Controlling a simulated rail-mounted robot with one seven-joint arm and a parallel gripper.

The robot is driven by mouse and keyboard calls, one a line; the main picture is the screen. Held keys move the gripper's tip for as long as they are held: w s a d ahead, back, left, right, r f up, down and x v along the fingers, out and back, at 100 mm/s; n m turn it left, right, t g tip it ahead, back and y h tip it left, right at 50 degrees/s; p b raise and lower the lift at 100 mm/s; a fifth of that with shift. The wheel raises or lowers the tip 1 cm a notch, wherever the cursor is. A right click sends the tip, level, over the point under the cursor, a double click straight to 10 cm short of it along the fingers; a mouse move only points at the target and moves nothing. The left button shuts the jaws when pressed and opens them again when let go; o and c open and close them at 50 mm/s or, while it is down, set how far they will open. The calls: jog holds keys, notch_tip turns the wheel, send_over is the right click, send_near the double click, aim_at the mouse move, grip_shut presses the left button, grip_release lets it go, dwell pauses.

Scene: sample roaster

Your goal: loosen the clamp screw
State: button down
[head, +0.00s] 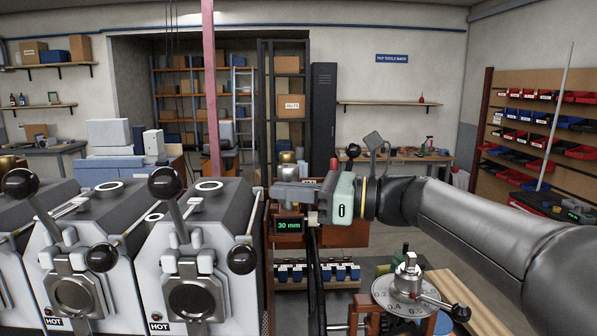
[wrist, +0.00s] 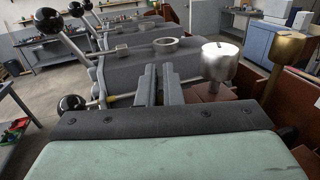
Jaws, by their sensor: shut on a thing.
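My gripper (head: 293,193) is in the middle of the head view, at the end of my arm coming in from the right. Its grey fingers point left, just above a small display reading "30 mm" (head: 289,226). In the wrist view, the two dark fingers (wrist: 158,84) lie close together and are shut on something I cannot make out. I cannot pick out the clamp screw with certainty in either view. A small pale block (head: 312,218) shows just below the fingers. A silver cup (wrist: 219,60) stands right of the fingers in the wrist view.
White roasters with black ball levers (head: 190,265) fill the left; two bear "HOT" labels. A round dial (head: 410,300) with a metal post and lever stands at the lower right. A brass cup (wrist: 281,60) is beyond the silver one. Bare floor shows behind my arm.

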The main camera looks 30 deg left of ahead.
jog(key=n+g+h+p, duration=0.1)
jog(key=g+p, duration=0.1)
jog(key=n+g+p, duration=0.1)
jog(key=g, duration=0.1)
jog(key=shift+w+r+n+h+p, duration=0.15)
jog(key=shift+r+n+h+p, duration=0.15)
jog(key=shift+n+h+p, duration=0.1)
jog(key=shift+f+n+g+h+p, duration=0.1)
jog(key=shift+n+g+h+p, duration=0.7)
jog(key=shift+g, duration=0.4)
jog(key=n+g+h, duration=0.2)
jog(key=shift+f+n+g+h, duration=0.2)
jog(key=shift+n+g+h, duration=0.1)
jog(key=shift+h, duration=0.1)
jog(key=shift+n+g+h, duration=0.9)
jog(key=shift+n+h, duration=0.2)
jog(key=shift+h, duration=0.6)
jog(key=c, duration=1.6)
grip_release()
jog(key=shift+s, duration=0.2)
jog(key=shift+w, duration=0.1)
